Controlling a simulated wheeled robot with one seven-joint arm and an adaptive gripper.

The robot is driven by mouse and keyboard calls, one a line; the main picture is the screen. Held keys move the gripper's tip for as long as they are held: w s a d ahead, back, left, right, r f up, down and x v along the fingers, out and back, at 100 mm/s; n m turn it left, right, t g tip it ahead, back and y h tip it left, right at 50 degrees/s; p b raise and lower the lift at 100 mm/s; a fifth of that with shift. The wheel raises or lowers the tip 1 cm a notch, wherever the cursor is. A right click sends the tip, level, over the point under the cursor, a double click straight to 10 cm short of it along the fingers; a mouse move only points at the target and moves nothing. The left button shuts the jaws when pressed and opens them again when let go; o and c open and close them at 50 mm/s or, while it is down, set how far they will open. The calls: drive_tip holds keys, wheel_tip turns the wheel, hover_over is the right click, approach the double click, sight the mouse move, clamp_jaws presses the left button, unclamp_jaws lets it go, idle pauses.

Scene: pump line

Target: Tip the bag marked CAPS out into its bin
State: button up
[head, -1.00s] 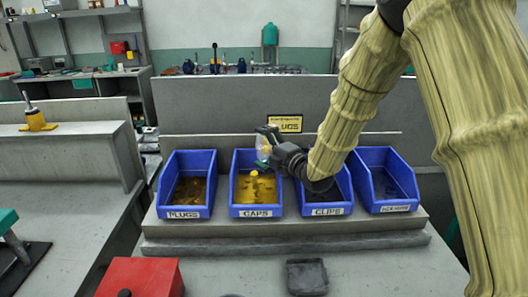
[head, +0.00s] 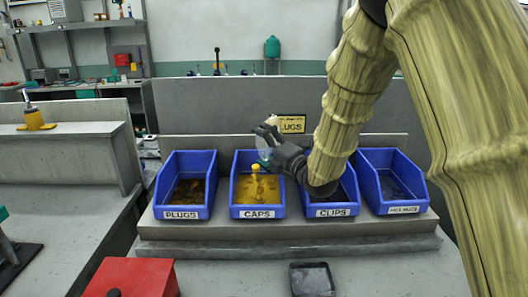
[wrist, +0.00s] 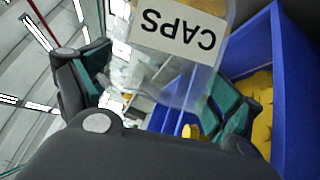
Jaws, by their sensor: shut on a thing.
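My gripper (head: 266,142) is shut on a clear bag (head: 264,155) above the CAPS bin (head: 257,213). In the wrist view the bag's CAPS label (wrist: 178,33) reads upside down, and the bag hangs between my fingers (wrist: 160,85). The bag is tilted, and yellow caps (head: 256,170) show just below it over the bin. Yellow caps (head: 257,189) also lie in the blue bin; in the wrist view they show at the right (wrist: 262,125). My fingers partly hide the bag in the head view.
The PLUGS bin (head: 181,214) stands left of the CAPS bin. The CLIPS bin (head: 333,212), partly behind my arm, and another blue bin (head: 403,209) stand to the right. A red box (head: 135,278) and a dark tray (head: 312,279) are in front.

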drive_tip(key=shift+s+a+n+t+y+b, duration=0.25)
drive_tip(key=shift+n+b, duration=0.55)
drive_tip(key=shift+b, duration=0.9)
drive_tip(key=shift+s+a+n+t+y+b, duration=0.1)
drive_tip(key=shift+s+n+y+b, duration=0.25)
drive_tip(key=shift+n+b, duration=0.9)
drive_tip(key=shift+s+r+b, duration=0.1)
drive_tip(key=shift+r+b, duration=0.05)
drive_tip(key=shift+b, duration=0.85)
drive_tip(key=shift+r, duration=0.1)
drive_tip(key=shift+r+p, duration=0.75)
drive_tip(key=shift+r, duration=1.7)
drive_tip(key=shift+r+m+p, duration=0.35)
drive_tip(key=shift+m+p, duration=0.1)
drive_tip(key=shift+p, duration=0.3)
drive_tip(key=m+p, duration=0.1)
drive_tip(key=p, duration=0.1)
drive_tip(key=m+h+p, duration=0.1)
drive_tip(key=m+p, duration=0.1)
drive_tip(key=shift+r+p, duration=0.4)
drive_tip(key=shift+f+m+g+p, duration=0.1)
drive_tip(key=shift+m+g+p, duration=0.45)
drive_tip(key=shift+m, duration=0.15)
